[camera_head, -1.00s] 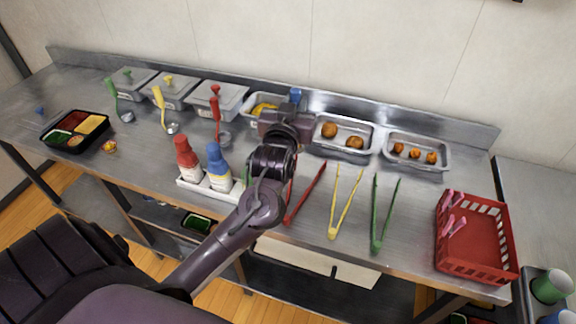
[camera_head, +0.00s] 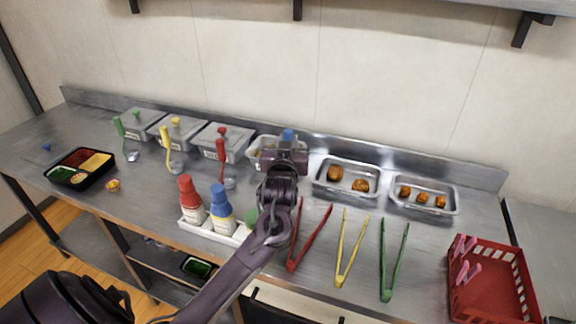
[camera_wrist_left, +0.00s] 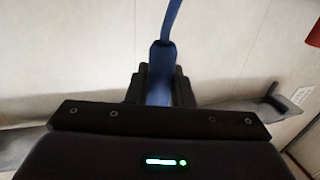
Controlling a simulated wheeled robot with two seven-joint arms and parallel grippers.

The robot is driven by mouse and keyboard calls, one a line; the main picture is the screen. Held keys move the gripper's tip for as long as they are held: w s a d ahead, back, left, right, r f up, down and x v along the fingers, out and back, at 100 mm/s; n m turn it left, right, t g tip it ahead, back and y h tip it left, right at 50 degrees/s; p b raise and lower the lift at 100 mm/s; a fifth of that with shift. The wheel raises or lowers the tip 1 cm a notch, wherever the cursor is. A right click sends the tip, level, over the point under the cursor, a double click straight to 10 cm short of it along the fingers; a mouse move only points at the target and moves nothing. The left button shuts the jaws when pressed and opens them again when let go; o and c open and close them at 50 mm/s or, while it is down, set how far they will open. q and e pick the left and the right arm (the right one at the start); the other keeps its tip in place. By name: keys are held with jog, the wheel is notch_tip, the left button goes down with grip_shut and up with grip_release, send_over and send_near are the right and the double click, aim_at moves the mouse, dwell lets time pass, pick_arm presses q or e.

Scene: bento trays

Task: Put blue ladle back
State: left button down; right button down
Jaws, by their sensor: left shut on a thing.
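My left gripper (camera_head: 287,150) is at the back of the counter, in front of an open metal container (camera_head: 258,143), and covers part of it. In the left wrist view the gripper (camera_wrist_left: 160,90) is shut on the blue ladle (camera_wrist_left: 161,62), whose handle runs upward between the fingers and bends out of the frame. In the head view only a blue end of the ladle (camera_head: 288,134) shows above the gripper. The ladle's bowl is hidden. My right gripper is not in view.
Lidded containers with green, yellow and red ladles (camera_head: 221,160) stand left. Trays of fried food (camera_head: 347,193) are right. Sauce bottles (camera_head: 221,208) are in front, near red, yellow and green tongs (camera_head: 345,255). A bento tray (camera_head: 80,167) and red basket (camera_head: 490,285) stand at opposite ends.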

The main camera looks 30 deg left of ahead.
pick_arm(q)
notch_tip(320, 180, down, 7)
jog(key=shift+r, duration=0.15)
jog(key=shift+f, duration=0.35)
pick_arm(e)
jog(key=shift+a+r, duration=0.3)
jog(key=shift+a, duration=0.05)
pick_arm(q)
jog(key=shift+f, duration=0.1)
jog(key=c, duration=1.3)
grip_release()
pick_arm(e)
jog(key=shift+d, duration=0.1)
